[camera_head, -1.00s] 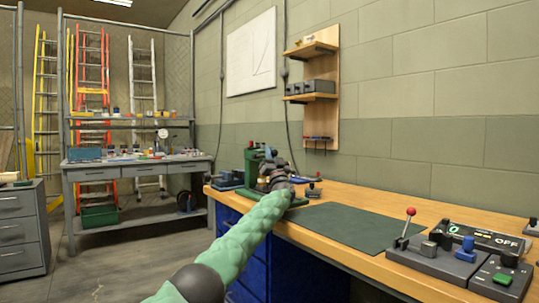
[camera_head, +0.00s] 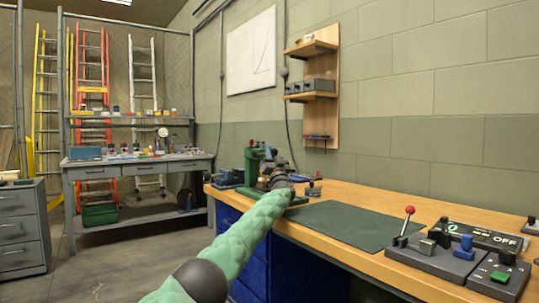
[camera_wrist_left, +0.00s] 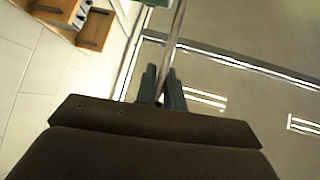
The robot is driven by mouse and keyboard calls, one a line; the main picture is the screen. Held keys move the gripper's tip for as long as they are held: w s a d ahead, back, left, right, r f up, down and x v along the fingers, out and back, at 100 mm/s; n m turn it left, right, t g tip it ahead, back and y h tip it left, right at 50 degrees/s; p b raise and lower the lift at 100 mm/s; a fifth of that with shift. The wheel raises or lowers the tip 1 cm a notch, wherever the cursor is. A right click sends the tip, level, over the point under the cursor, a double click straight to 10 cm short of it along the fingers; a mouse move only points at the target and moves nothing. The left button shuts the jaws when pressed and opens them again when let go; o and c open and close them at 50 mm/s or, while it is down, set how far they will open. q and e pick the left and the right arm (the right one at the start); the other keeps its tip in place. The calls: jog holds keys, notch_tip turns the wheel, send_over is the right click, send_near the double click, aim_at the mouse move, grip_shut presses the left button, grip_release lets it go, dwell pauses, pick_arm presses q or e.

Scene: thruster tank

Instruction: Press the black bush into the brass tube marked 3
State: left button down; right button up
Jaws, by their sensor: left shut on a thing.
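A green bench press (camera_head: 252,163) stands at the far left end of the wooden workbench. My left gripper (camera_head: 273,163) is beside it, partly hidden by my own wrist. In the left wrist view my gripper (camera_wrist_left: 162,78) is shut on a thin metal rod (camera_wrist_left: 176,38), which looks like the press lever. The rod runs up towards a green part (camera_wrist_left: 156,3) at the top edge. I cannot make out the black bush or the brass tube marked 3; the area under the press is small and partly covered by my arm. My right gripper is not in view.
A dark green mat (camera_head: 350,225) lies clear on the workbench (camera_head: 410,205). A control box with a red-knobbed lever (camera_head: 409,211) stands at the right front. A small wooden wall shelf (camera_head: 320,95) hangs behind the bench. Blue drawers (camera_head: 250,262) are below.

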pick_arm(q)
jog(key=shift+s+d+r, duration=0.1)
jog(key=shift+s+d, duration=0.1)
jog(key=shift+d, duration=0.45)
jog(key=c, duration=1.9)
grip_release()
jog(key=shift+c, duration=0.2)
jog(key=o, duration=0.4)
jog(key=shift+s+d+r, duration=0.1)
jog(key=shift+d+r, duration=0.05)
jog(key=shift+d, duration=0.1)
jog(key=shift+o, duration=0.2)
jog(key=shift+a, duration=0.15)
jog(key=shift+r, duration=0.1)
